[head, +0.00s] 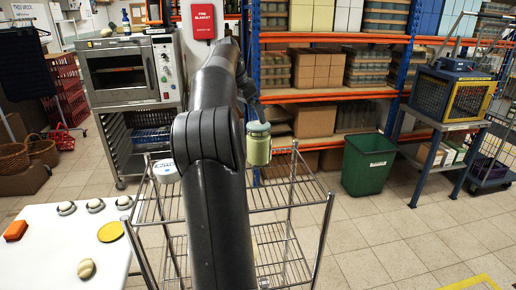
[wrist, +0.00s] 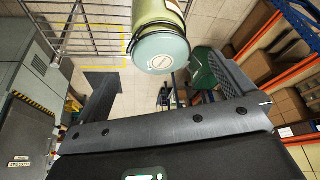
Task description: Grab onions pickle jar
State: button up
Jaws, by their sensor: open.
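A pale green jar with a blue-grey lid (head: 258,150) shows just right of my arm in the head view, by the back of the wire rack (head: 290,205). I cannot tell what it rests on, nor read a label naming onions. In the wrist view a jar with a pale blue-green lid (wrist: 160,52) is at the top middle, its lid toward the camera. My gripper (wrist: 165,80) is open, with a dark finger on either side below the jar. The fingers look apart from the jar.
A white-lidded jar (head: 165,170) stands at the rack's left. An oven (head: 133,70), loaded shelving (head: 330,94) and a green bin (head: 369,165) stand behind.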

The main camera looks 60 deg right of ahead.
aim_at(255, 124)
jog(key=x, duration=0.4)
jog(key=shift+d+f, duration=0.1)
jog(key=shift+f, duration=0.3)
jog(key=x, duration=0.3)
jog(key=a+x, duration=0.1)
jog(key=x, duration=0.1)
jog(key=shift+w+d+f, duration=0.15)
jog(key=shift+f, duration=0.3)
jog(key=c, duration=1.8)
jog(key=shift+r, duration=0.15)
